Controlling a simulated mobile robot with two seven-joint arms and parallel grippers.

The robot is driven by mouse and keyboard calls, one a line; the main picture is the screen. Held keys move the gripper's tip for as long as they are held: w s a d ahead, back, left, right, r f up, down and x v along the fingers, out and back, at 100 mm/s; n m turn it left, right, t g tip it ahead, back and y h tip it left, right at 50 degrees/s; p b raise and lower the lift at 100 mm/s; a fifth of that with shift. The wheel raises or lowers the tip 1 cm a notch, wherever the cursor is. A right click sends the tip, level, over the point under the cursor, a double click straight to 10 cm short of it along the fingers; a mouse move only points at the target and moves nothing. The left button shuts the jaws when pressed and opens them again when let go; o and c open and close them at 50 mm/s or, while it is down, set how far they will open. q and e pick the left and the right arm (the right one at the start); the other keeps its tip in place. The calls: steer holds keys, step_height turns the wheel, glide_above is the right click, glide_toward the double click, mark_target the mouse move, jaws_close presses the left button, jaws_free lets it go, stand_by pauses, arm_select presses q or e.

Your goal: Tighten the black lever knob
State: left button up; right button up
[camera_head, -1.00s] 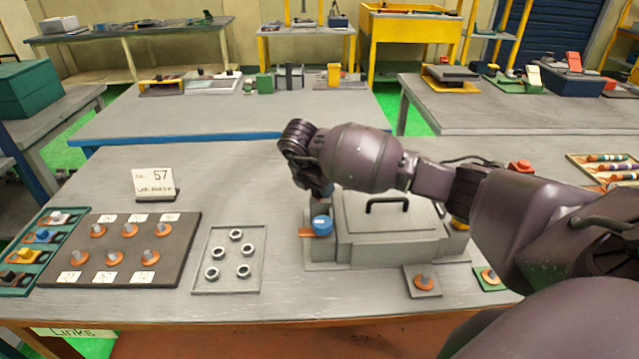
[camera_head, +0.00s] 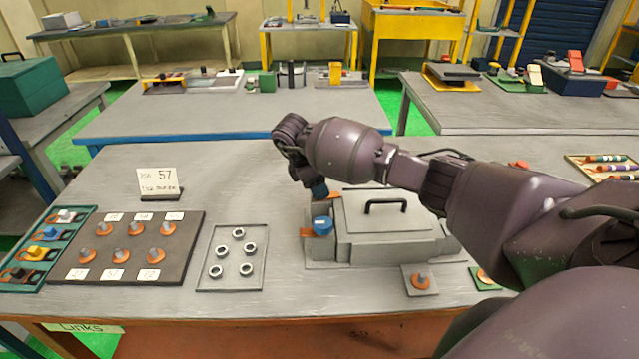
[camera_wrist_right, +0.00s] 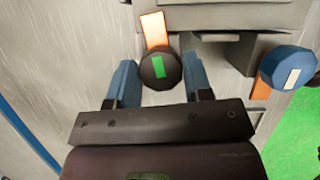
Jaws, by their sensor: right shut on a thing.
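The black lever knob (camera_wrist_right: 160,70), round with a green mark, sits at the end of an orange strip (camera_wrist_right: 155,30) in the right wrist view. The blue fingers of my right gripper (camera_wrist_right: 158,74) stand on either side of it and are shut on it. In the head view my right gripper (camera_head: 320,189) points down at the left end of a grey box (camera_head: 385,222), and the black knob is hidden there. A blue knob (camera_head: 321,223) on an orange strip is just in front; it also shows in the right wrist view (camera_wrist_right: 288,75). My left gripper is not in view.
The grey box has a black handle on its lid. A small plate with an orange disc (camera_head: 420,293) lies in front.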

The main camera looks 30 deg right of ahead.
steer(key=shift+w+r, duration=0.15)
steer(key=shift+r, duration=0.15)
steer(key=o, duration=0.7)
steer(key=shift+o, duration=1.1)
steer(key=shift+f, duration=0.2)
steer(key=v, duration=1.1)
steer(key=shift+p, duration=0.35)
steer(key=shift+d, duration=0.1)
